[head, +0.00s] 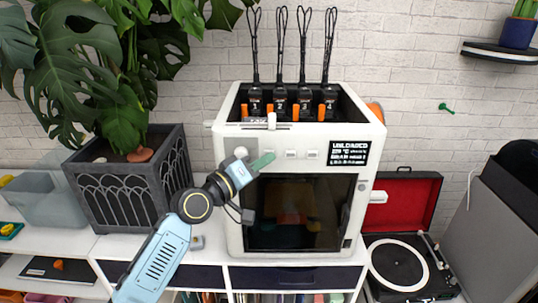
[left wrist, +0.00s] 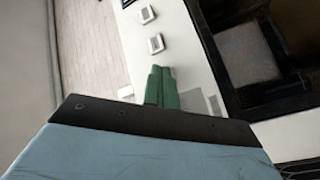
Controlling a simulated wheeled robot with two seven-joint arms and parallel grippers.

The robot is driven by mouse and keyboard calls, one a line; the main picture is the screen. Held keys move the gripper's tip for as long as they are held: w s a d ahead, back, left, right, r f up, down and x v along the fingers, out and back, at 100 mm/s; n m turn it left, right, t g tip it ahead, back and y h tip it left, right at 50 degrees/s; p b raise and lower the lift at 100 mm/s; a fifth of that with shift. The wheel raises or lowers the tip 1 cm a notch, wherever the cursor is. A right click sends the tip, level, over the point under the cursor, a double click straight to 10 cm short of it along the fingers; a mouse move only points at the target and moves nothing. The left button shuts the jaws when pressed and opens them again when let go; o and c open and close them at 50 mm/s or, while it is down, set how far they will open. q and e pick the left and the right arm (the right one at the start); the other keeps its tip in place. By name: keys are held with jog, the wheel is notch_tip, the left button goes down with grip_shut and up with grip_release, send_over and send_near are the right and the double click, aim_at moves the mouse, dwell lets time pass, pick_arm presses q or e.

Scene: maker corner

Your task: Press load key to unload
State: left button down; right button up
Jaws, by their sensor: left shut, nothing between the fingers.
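A white 3D printer (head: 229,235) stands on the white counter. Its front panel has a row of small pale keys; the middle key (head: 291,154) and the right key (head: 313,154) show clear. They also show in the left wrist view, as two square keys (left wrist: 156,43) on the white panel. Labels on them are too small to read.
A dark planter (head: 130,185) with a large leafy plant stands left of the printer. A record player (head: 400,262) with an open red lid is at the right. Several black filament holders (head: 279,100) stand on the printer's top. A small round knob lies by my wrist.

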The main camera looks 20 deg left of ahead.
pick_arm(q)
jog(key=shift+s+d+p, duration=0.2)
jog(key=shift+s+p, duration=0.2)
jog(key=shift+s, duration=0.3)
jog(key=s+p, duration=0.1)
jog(key=s, duration=0.1)
jog(key=s+d+p, duration=0.1)
jog(key=s, duration=0.1)
jog(key=shift+s+d+p, duration=0.2)
jog(key=shift+s+p, duration=0.15)
jog(key=shift+s, duration=0.05)
